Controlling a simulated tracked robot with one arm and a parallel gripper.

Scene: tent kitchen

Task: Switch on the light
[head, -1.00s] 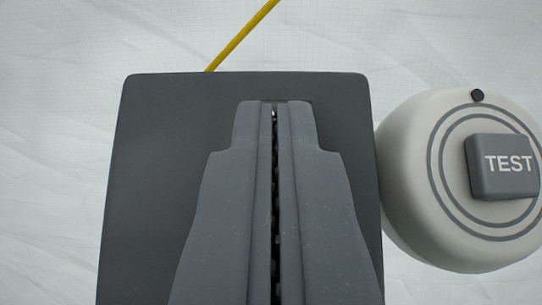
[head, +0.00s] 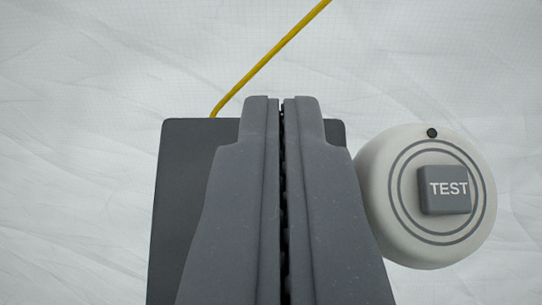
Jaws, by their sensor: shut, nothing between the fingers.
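A dark grey box (head: 185,210) with a yellow cable (head: 268,60) leaving its top is fixed on the white fabric wall. It stands behind my gripper (head: 281,100), which hides its middle and much of its right side. No light switch or lever shows on the visible part of the box. My gripper is shut and empty, its fingers pointing up in the picture. Its tips overlap the box's top edge and reach slightly above it. I cannot tell whether they touch the box. No lamp is in view.
A round white device (head: 385,205) with a grey button marked TEST (head: 446,190) and a small black dot sits just right of the box, partly behind my gripper. The wrinkled white fabric wall (head: 80,120) is otherwise bare at left and above.

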